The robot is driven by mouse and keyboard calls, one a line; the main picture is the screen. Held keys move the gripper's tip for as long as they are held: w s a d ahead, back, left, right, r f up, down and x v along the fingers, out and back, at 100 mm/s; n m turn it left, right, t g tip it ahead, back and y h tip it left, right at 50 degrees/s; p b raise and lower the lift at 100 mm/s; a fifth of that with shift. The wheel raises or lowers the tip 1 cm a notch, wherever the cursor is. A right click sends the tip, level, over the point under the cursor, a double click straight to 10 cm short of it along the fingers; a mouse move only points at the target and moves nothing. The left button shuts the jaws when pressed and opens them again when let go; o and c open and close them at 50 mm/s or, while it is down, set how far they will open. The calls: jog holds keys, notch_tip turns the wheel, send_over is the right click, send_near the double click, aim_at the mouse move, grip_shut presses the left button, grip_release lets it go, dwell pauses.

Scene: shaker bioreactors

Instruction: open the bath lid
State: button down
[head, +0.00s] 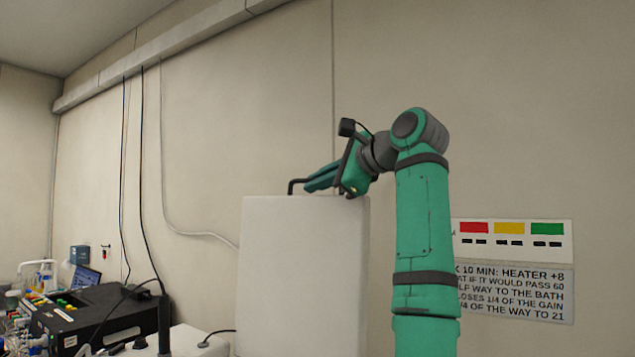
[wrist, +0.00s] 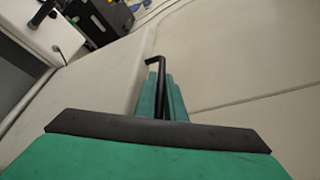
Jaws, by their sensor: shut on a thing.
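The bath lid (head: 305,275) shows in the head view as a broad white slab standing upright, its face towards the camera. A black bar handle (head: 292,184) sticks up at its top edge. My gripper (head: 318,181) reaches in from the right, just above that edge, and is shut on the handle. In the wrist view the black handle (wrist: 157,70) runs between the teal fingers (wrist: 161,100), with its bent end beyond the tips. The white lid (wrist: 98,82) lies to the left there. The bath's inside is hidden.
The wall (head: 250,110) is close behind the lid, with a sign (head: 515,290) at right. A black instrument (head: 95,315), cables and a laptop (head: 84,277) stand at lower left.

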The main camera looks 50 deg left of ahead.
jog(key=c, duration=1.8)
grip_release()
jog(key=shift+s, duration=0.1)
jog(key=shift+c, duration=0.2)
jog(key=shift+f, duration=0.1)
jog(key=v, duration=1)
jog(key=shift+d+r, duration=0.3)
jog(key=shift+d, duration=0.05)
